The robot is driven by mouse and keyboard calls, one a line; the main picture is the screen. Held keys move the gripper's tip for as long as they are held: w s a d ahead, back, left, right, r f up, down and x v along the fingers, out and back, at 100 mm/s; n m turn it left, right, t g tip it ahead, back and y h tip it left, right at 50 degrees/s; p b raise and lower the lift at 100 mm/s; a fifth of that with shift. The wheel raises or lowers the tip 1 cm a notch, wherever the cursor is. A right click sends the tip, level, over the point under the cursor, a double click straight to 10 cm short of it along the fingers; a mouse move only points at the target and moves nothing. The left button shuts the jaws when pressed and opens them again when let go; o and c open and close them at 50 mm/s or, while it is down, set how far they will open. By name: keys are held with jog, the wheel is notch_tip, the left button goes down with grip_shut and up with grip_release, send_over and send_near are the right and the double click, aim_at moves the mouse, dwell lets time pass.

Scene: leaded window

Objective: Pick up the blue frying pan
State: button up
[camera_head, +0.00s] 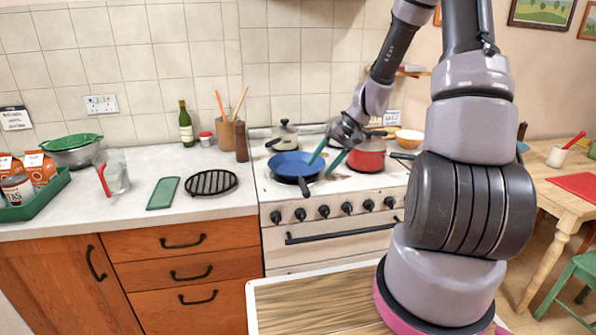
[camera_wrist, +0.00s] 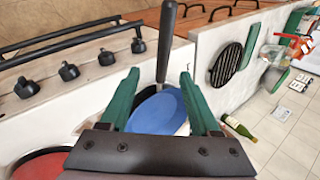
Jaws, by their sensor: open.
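The blue frying pan (camera_head: 295,166) sits on the front left of the white stove top, its dark handle pointing toward the stove's front edge. My gripper (camera_head: 327,160) is over the stove at the pan's right side, with its two green fingers apart. In the wrist view the blue pan (camera_wrist: 160,112) shows between and beyond the open fingers (camera_wrist: 154,88). Its dark handle (camera_wrist: 166,45) runs up the picture between the fingertips. Whether a finger touches the pan cannot be told. Nothing is held.
A red pot (camera_head: 367,155) stands right of my gripper, and a lidded pot (camera_head: 284,136) stands behind the pan. A black trivet (camera_head: 211,182) and a green board (camera_head: 163,193) lie on the left counter. A wine bottle (camera_head: 186,125) and utensil holder (camera_head: 229,132) stand behind them.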

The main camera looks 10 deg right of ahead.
aim_at(303, 186)
jog(key=shift+a+x, duration=0.15)
jog(key=shift+x, duration=2.25)
jog(key=shift+a+x, duration=0.15)
jog(key=shift+x, duration=2.3)
jog(key=shift+s+r, duration=0.1)
jog(key=shift+r, duration=0.05)
grip_shut()
